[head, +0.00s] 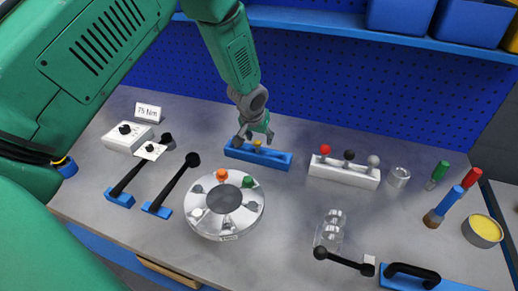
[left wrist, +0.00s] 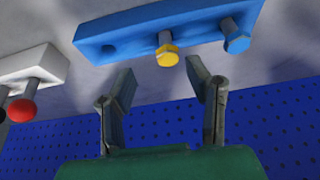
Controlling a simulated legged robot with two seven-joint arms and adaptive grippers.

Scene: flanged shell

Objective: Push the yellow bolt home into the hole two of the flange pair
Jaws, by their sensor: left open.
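The yellow bolt (head: 257,144) stands in the middle of a blue block (head: 277,160) at the back of the bench. In the left wrist view the yellow bolt (left wrist: 168,55) shows its hex head and part of its shank. My left gripper (head: 254,134) is open and empty, right at the blue block. In the left wrist view its fingertips (left wrist: 161,78) are spread to either side just short of the bolt head, without visible contact. The round silver flange pair (head: 229,231) sits front left of the block, with an orange bolt (head: 221,174) and a green bolt (head: 248,182) on it.
A blue bolt (left wrist: 237,40) stands beside the yellow one; the block's other end has an empty hole (left wrist: 109,48). A white block (head: 343,175) with knobs is to the right. Black-handled tools (head: 175,184) lie left of the flange. Bench between block and flange is clear.

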